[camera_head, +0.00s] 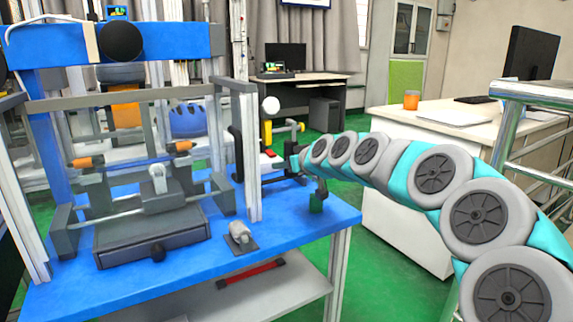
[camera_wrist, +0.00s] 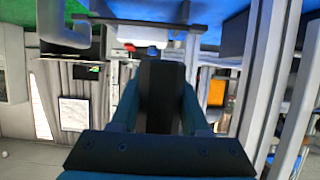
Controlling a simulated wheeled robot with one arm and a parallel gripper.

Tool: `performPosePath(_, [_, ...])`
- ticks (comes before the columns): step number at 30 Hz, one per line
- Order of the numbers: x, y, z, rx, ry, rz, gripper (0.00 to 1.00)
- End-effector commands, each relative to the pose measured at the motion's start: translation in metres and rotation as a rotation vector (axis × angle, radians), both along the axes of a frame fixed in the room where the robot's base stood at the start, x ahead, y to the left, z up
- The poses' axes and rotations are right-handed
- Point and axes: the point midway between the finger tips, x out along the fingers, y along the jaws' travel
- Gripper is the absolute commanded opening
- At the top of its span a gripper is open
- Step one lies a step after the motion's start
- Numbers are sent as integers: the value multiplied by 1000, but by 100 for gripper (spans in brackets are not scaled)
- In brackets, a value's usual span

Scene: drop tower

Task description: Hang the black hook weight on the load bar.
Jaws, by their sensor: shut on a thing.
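My gripper (camera_wrist: 162,110) is shut on a black block-like thing (camera_wrist: 162,90), which stands between its two teal fingers in the wrist view. I take it for the black hook weight; its hook cannot be made out. In the head view my arm reaches in from the right, and its end (camera_head: 294,162) is above the back right of the blue table, beside the grey uprights.
The blue table (camera_head: 200,272) carries a grey frame with a drawer (camera_head: 150,240) and a small grey fixture (camera_head: 240,236). A tall grey upright (camera_head: 251,150) stands just left of my arm's end. A white desk (camera_head: 430,130) is at right.

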Motion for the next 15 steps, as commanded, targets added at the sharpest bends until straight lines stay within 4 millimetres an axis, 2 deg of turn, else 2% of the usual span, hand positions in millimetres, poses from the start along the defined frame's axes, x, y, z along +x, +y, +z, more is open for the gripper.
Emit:
performPosePath(11, [0, 0, 1, 2, -4, -2, 0])
performPosePath(12, [0, 0, 1, 2, -4, -2, 48])
performPosePath(15, [0, 0, 1, 1, -3, -1, 59])
